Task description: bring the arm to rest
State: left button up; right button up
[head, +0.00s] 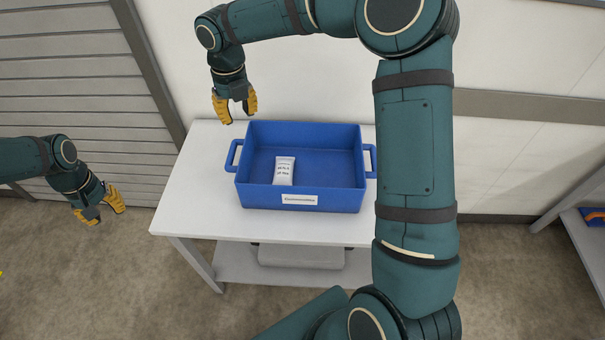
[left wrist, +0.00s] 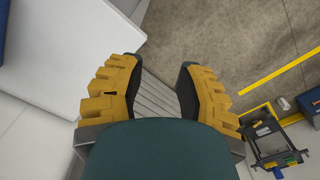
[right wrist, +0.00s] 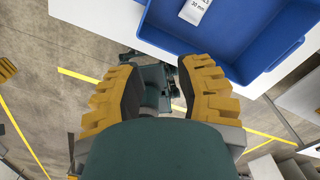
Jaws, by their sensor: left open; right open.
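My right gripper (head: 238,116) is open and empty, high at the back left of the blue bin, with its yellow fingers pointing down. My left gripper (head: 106,210) is open and empty, to the left of the table and apart from it. The blue bin (head: 262,200) stands on the white table (head: 190,205). A white packet (head: 284,171) with dark print lies inside the bin, towards its left front. In the right wrist view the bin (right wrist: 240,52) and packet (right wrist: 196,10) show beyond the open fingers. In the left wrist view nothing is between the fingers.
The table has a lower shelf (head: 230,262) with a grey container (head: 300,257) on it. A grey slatted shutter (head: 80,80) and a white wall stand behind. At the far right another shelf (head: 585,235) holds a blue bin. The floor left of the table is clear.

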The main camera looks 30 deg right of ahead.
dwell(0.3)
